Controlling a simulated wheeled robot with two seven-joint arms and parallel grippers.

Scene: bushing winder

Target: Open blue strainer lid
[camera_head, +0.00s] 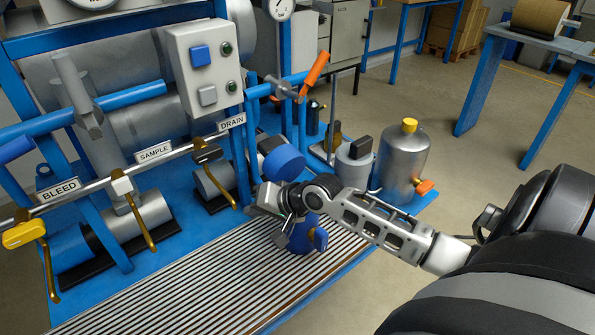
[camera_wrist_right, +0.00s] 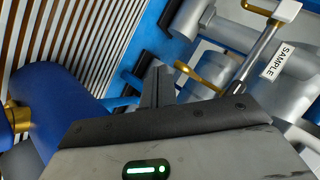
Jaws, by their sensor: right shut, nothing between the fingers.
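A blue rounded body (camera_head: 303,238), apparently the strainer, stands on the slatted grating under my right gripper. Its top is partly hidden by the gripper and wrist, so I cannot tell whether its lid is open or shut. In the right wrist view a large blue rounded part (camera_wrist_right: 60,110) with a brass fitting fills the left side. My right gripper (camera_head: 280,232) is shut and empty, close beside the blue body; I cannot tell whether it touches. Its closed fingers (camera_wrist_right: 158,82) show in the right wrist view, apart from the blue part. My left gripper is not in view.
The slatted grating (camera_head: 205,290) has free room to the left. Behind stand the DRAIN, SAMPLE and BLEED pipes with brass handles, a blue round end (camera_head: 284,162), and a grey control box (camera_head: 205,68). A grey tank (camera_head: 402,160) with a yellow cap stands right of the wrist.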

